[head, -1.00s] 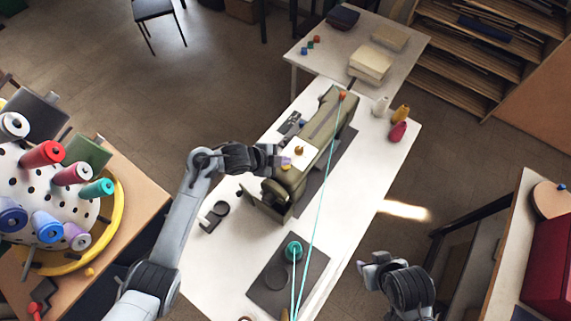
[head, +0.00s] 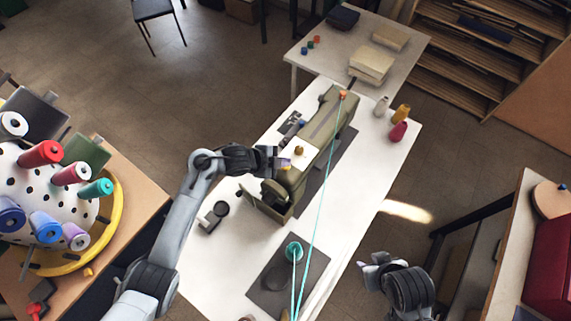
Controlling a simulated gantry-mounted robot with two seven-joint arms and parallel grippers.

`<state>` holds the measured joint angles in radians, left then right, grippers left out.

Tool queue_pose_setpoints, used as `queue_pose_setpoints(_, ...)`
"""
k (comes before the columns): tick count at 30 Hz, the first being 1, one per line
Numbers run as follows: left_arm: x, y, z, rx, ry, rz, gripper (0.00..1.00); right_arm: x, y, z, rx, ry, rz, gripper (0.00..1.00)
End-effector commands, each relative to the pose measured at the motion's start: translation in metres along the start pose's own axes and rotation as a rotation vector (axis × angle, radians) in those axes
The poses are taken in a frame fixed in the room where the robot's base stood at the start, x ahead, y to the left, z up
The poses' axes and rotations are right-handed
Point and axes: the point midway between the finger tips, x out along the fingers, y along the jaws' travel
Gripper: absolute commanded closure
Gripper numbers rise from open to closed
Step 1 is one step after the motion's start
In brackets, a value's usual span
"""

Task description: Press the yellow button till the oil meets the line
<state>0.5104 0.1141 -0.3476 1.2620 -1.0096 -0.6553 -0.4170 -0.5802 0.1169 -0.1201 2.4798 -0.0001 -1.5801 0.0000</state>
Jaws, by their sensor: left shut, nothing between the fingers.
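The olive sewing machine (head: 322,127) stands on the white table, with an ochre knob (head: 299,150) on a white plate on top. A small yellow spot, which looks like the yellow button (head: 285,168), shows on the machine right at my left fingertips. My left gripper (head: 283,162) is shut and empty, its tips at or just above that spot; I cannot tell whether they touch it. The oil and its line are too small or hidden to make out. My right gripper (head: 370,264) hangs off the table's right side, empty; its jaw opening is unclear.
A teal thread from a teal spool (head: 294,250) on a dark mat (head: 312,272) runs up to the machine's far end. A spool stand (head: 60,185) is on the left.

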Motion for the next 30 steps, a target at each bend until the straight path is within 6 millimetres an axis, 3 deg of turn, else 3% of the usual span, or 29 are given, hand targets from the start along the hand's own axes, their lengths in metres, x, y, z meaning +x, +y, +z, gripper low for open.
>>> queue_pose_setpoints(30,0.0091,0.0071,0.0072,0.0,-0.001,0.001,1.0,0.0089,0.0015,0.0034,-0.007,-0.001,0.006,0.57)
